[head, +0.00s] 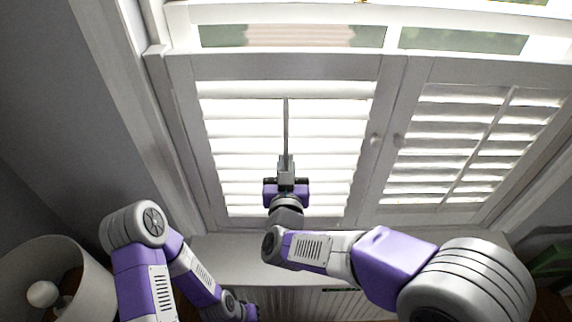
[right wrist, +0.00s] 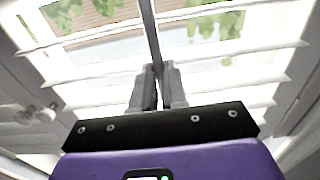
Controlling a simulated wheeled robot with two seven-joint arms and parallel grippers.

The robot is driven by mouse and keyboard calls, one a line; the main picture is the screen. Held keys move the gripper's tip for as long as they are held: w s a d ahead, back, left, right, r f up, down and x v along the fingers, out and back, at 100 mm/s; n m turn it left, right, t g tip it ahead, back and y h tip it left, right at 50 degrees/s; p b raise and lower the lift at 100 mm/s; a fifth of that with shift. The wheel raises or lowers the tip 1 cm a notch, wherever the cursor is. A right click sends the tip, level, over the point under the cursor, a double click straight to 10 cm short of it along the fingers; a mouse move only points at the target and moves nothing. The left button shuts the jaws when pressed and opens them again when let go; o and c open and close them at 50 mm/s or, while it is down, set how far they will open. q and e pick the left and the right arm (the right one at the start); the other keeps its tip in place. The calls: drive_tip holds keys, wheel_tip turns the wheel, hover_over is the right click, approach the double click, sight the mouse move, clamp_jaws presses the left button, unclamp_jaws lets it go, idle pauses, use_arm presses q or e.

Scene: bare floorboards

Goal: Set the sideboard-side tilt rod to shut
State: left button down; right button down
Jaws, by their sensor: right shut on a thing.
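A white window shutter has two louvred panels. On the left panel (head: 230,212), a thin grey tilt rod (head: 285,120) runs upright down the middle. My right gripper (head: 286,165) is shut on this rod at its lower part. In the right wrist view both fingers (right wrist: 157,85) close around the rod (right wrist: 151,35). Greenery and brick show between the slats there, so these slats stand at least partly open. The right panel (head: 400,95) has its own pale tilt rod (head: 482,148), untouched. My left gripper (head: 242,311) is low at the bottom edge, too small to read.
A white sill (head: 225,246) and a ribbed radiator-like front (head: 330,303) lie below. A pale lampshade (head: 45,262) stands at lower left. A dark green thing is at the right edge. No sideboard is clearly recognisable.

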wheel_tip(320, 180, up, 4)
drive_tip(key=p, duration=0.3)
drive_tip(key=c, duration=1.2)
unclamp_jaws()
drive_tip(key=shift+o, duration=0.2)
drive_tip(key=shift+s, duration=0.2)
approach(286, 148)
drive_tip(key=shift+w, duration=0.35)
